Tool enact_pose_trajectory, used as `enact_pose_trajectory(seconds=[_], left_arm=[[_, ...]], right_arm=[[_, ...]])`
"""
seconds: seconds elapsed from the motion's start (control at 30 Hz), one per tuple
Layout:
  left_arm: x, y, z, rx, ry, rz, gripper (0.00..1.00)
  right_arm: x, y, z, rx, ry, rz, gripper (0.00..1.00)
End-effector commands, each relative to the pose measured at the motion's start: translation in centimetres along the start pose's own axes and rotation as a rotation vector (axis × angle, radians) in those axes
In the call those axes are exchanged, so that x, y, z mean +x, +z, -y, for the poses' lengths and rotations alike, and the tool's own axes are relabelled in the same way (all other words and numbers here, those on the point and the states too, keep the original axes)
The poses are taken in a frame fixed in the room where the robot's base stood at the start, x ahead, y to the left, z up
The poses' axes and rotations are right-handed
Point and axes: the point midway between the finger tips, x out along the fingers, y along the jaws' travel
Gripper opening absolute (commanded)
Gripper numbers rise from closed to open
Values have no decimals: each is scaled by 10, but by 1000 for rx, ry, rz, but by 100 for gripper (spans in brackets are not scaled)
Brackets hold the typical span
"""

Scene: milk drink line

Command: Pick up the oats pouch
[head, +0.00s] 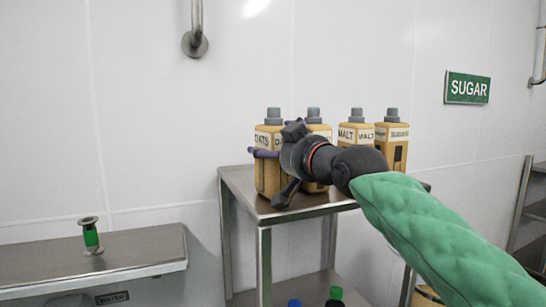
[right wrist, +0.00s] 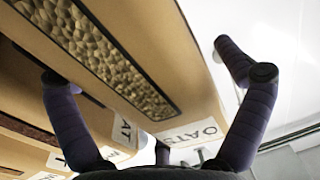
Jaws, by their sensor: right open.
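The oats pouch (head: 270,178) is a tan pouch with a grey cap and a white label. It stands upright at the left end of a row on the steel table (head: 241,184). My right gripper (head: 262,153) is at the pouch, with a purple finger across its front below the label. In the right wrist view, the pouch (right wrist: 190,72) with its oats window and label lies between the spread fingers of the gripper (right wrist: 137,62). The gripper is open; whether a finger touches the pouch, I cannot tell. My left gripper is not in view.
Close to the right stand a second pouch (head: 318,131), partly hidden by my wrist, a malt pouch (head: 352,134) and another pouch (head: 393,135). A lower steel surface (head: 140,254) at left holds a small green item (head: 91,237). A sugar sign (head: 467,88) hangs on the wall.

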Motion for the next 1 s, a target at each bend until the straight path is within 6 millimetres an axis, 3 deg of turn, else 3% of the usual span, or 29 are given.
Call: enact_pose_trajectory(seconds=[0.23, 0.27, 0.5, 0.53, 0.83, 1.0], left_arm=[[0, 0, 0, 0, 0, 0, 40], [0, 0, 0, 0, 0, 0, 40], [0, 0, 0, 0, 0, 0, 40], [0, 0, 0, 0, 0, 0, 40], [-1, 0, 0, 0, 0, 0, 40], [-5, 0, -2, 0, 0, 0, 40]], right_arm=[[1, -1, -1, 0, 1, -2, 100], [1, -1, -1, 0, 1, -2, 94], [1, 0, -1, 0, 1, -1, 27], [1, 0, 0, 0, 1, -1, 21], [0, -5, -1, 1, 2, -6, 20], [1, -22, -1, 2, 1, -8, 20]])
